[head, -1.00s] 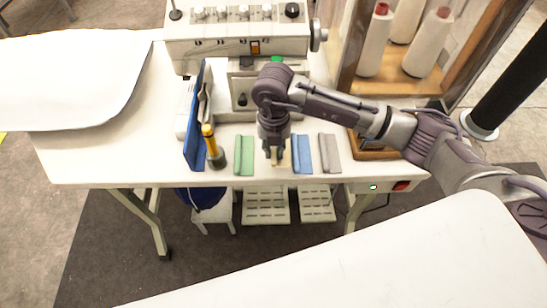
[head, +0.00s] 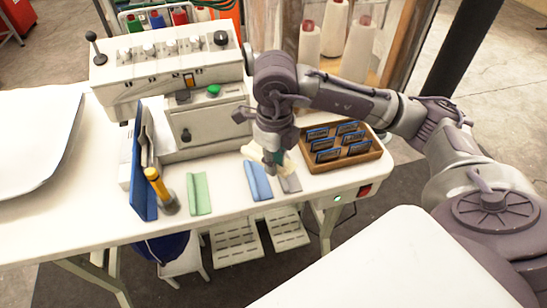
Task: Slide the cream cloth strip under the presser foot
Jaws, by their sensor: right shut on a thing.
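My right gripper (head: 270,166) is shut on the cream cloth strip (head: 279,156), which shows partly at both sides of the fingers. The gripper is over the table's right part, near the blue and grey strips, and hides much of the cream strip. The sewing machine (head: 165,70) stands at the back, left of the gripper. Its presser foot cannot be made out. My left gripper is not in view.
A green strip (head: 199,194), a blue strip (head: 257,181) and a grey strip (head: 289,181) lie on the table. A wooden tray (head: 313,165) is at right. A blue panel (head: 143,180) and a yellow-handled tool (head: 157,186) stand at left. Thread cones (head: 333,32) are behind.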

